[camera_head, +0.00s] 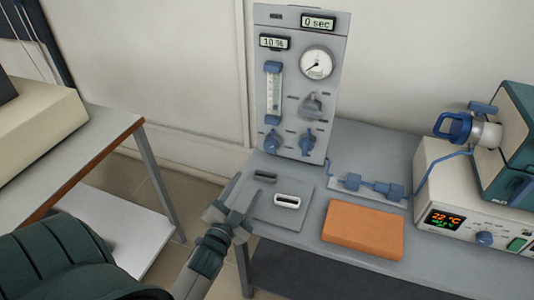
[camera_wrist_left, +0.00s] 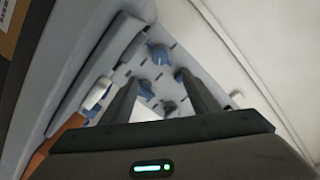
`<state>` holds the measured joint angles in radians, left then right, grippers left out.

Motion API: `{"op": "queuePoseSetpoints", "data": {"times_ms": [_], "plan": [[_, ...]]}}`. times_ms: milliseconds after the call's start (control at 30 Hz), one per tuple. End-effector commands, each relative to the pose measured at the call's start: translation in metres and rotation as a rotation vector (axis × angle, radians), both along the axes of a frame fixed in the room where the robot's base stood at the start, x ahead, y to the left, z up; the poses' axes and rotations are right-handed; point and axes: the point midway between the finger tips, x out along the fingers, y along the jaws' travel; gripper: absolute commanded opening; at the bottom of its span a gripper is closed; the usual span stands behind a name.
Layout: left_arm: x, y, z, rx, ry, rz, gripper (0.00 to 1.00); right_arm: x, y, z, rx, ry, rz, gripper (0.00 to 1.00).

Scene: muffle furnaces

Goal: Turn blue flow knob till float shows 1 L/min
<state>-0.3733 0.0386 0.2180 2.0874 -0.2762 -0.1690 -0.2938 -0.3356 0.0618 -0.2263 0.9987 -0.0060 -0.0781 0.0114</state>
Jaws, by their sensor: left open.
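An upright grey panel (camera_head: 302,85) stands at the back of the grey table. Two blue knobs sit low on it, a left one (camera_head: 272,141) under the flow tube (camera_head: 273,94) and a right one (camera_head: 307,142). The tube has blue ends; its float is too small to read. My left gripper (camera_head: 243,200) is open and empty, below and left of the knobs, apart from them. In the left wrist view its two fingers (camera_wrist_left: 158,77) point toward the panel, with blue knobs (camera_wrist_left: 160,55) beyond and between the tips. My right gripper is not seen.
The panel also carries a dial gauge (camera_head: 316,63), a grey knob (camera_head: 311,105) and a "0 sec" display (camera_head: 319,22). An orange block (camera_head: 363,230) and a white-rimmed slotted piece (camera_head: 288,201) lie in front. A furnace unit reading 22 °C (camera_head: 446,219) stands right.

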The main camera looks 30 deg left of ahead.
Motion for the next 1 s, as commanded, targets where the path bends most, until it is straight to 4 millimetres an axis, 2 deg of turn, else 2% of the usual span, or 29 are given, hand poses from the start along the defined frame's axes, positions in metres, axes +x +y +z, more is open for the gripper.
{"op": "queuePoseSetpoints", "data": {"times_ms": [333,533,767,1000], "plan": [[0.002,0.000,0.000,0.003,0.001,0.000,0.55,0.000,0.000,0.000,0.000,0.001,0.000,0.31],[0.013,0.003,0.001,0.004,0.000,-0.001,0.55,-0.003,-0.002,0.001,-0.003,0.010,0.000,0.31],[0.043,0.010,0.002,0.004,0.000,-0.001,0.55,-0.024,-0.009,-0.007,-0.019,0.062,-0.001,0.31],[0.085,0.020,0.002,0.004,0.000,-0.001,0.55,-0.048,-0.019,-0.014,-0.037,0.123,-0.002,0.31]]}}
